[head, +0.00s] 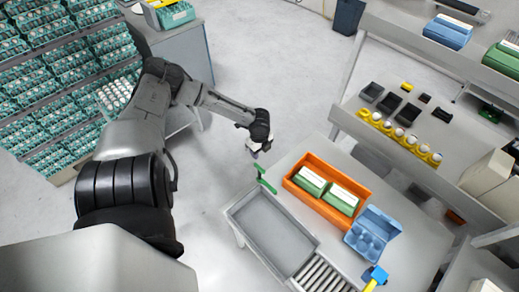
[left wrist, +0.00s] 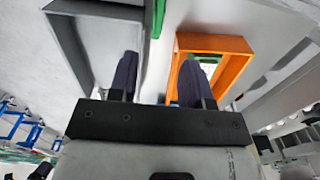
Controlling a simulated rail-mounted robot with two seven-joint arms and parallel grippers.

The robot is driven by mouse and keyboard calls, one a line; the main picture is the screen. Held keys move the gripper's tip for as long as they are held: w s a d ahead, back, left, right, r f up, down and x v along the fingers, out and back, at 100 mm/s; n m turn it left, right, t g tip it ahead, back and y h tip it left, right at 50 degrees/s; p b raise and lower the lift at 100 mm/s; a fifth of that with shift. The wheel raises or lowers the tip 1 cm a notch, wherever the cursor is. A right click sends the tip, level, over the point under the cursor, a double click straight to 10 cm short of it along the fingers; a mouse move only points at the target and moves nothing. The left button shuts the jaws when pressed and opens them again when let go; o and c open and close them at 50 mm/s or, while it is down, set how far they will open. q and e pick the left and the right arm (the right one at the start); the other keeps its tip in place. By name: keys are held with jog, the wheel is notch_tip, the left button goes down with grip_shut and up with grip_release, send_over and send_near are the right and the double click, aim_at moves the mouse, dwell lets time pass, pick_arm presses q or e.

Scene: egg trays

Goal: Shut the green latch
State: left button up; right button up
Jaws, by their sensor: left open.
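The green latch (head: 265,181) stands at the upper left corner of the table, by the end of the grey tray (head: 240,208). In the left wrist view the latch (left wrist: 158,40) shows as a green bar beyond the gap between my fingers, partly cut off by the top edge. My left gripper (head: 257,150) is above and a little beyond the latch in the head view, apart from it. Its two dark fingers (left wrist: 160,78) are spread with nothing between them. My right gripper is not in view.
An orange crate (head: 309,197) with green-and-white cartons stands right of the latch. An open blue egg carton (head: 373,234) and a roller strip (head: 322,274) are nearer. A shelf (head: 350,118) stands at right, and racks of egg trays (head: 60,80) at left.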

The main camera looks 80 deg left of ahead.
pick_arm(q)
jog(key=shift+r, duration=0.3)
